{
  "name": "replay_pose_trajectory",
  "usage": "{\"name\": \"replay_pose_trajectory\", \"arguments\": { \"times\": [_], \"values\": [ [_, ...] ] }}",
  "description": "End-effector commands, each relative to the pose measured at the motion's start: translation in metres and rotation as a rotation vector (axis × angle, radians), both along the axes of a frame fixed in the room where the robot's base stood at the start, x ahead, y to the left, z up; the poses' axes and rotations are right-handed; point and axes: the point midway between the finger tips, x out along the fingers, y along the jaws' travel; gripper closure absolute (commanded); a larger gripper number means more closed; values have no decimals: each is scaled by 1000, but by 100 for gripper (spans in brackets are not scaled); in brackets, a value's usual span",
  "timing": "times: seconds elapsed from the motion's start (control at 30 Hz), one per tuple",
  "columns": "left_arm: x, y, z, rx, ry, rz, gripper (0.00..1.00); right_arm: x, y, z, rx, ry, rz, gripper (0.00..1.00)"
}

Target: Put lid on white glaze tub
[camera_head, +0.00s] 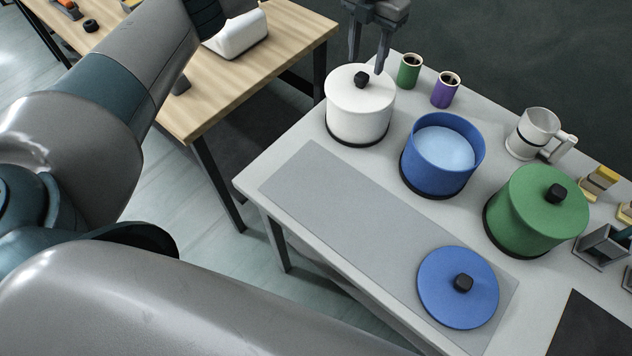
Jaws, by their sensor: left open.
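The white glaze tub (358,120) stands upright at the back left of the grey table. A white lid (346,84) with a black knob (361,79) sits on top of it and looks level. My left gripper (367,64) is open, its two fingers pointing down just above the knob and apart from it as far as I can tell. Nothing is held between the fingers. My right gripper is not in view.
The open blue tub (436,178) holds pale blue glaze. A green lidded tub (530,220) stands at right. A blue lid (440,291) lies on the grey mat (345,208), otherwise clear. Green (409,72) and purple (444,92) cups stand behind, near a white jug (530,134).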

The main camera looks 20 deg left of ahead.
Motion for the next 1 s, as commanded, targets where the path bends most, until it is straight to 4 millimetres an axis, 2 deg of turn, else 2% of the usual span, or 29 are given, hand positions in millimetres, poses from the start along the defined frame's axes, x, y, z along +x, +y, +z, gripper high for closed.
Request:
{"name": "replay_pose_trajectory", "arguments": {
  "times": [0.7,1.0],
  "values": [
    [0,0,25,-1,0,0,55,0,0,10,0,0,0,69],
    [0,0,28,-1,0,0,55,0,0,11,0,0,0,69]
  ]
}}
